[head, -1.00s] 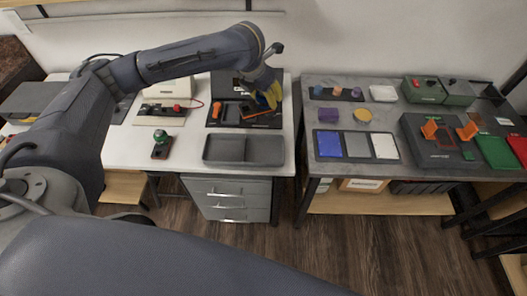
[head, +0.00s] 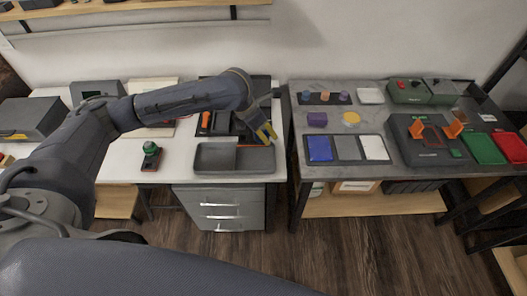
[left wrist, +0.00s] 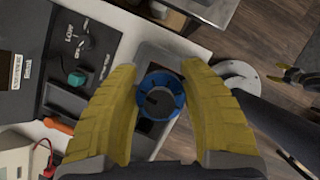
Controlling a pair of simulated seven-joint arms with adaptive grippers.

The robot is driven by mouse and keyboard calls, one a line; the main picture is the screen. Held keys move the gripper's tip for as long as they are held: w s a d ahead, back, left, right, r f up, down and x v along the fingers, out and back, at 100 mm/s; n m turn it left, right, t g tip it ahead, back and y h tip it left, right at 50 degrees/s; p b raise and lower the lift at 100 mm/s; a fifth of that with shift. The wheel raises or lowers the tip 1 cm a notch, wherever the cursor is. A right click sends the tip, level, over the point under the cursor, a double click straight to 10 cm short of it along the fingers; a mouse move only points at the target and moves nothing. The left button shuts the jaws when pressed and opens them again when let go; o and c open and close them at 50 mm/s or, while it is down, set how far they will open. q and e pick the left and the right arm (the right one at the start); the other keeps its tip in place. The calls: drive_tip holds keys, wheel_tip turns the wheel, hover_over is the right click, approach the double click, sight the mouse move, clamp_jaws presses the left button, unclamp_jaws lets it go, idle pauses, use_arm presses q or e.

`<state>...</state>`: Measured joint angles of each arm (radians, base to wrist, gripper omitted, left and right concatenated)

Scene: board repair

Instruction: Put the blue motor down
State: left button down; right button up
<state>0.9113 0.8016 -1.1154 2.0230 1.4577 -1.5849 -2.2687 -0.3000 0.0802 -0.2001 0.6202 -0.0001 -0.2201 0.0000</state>
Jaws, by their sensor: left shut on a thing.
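My left gripper (head: 265,133) has yellow fingers and is above the back right part of the grey two-part tray (head: 200,171) on the white table. In the left wrist view its fingers (left wrist: 160,100) are shut on the blue motor (left wrist: 161,88), a round blue ring with a dark centre. The motor is hidden or too small to make out in the head view. Grey tray surface shows behind it in the wrist view. A small gripper-like shape with a yellowish tip (left wrist: 290,75) at the wrist view's right edge may be my right gripper; its fingers are unclear.
Behind the tray lies a dark case with an orange-handled tool (head: 206,120). A green-topped part (head: 150,149) stands left of the tray. A gap separates the white table from the grey bench (head: 300,135), which holds blue, grey and white panels (head: 347,148).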

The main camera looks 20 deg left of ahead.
sight(255, 141)
use_arm(q)
drive_tip(key=shift+f, duration=5.45)
drive_tip(key=shift+f, duration=0.15)
drive_tip(key=c, duration=0.7)
unclamp_jaws()
drive_tip(key=shift+c, duration=0.2)
drive_tip(key=v, duration=1.2)
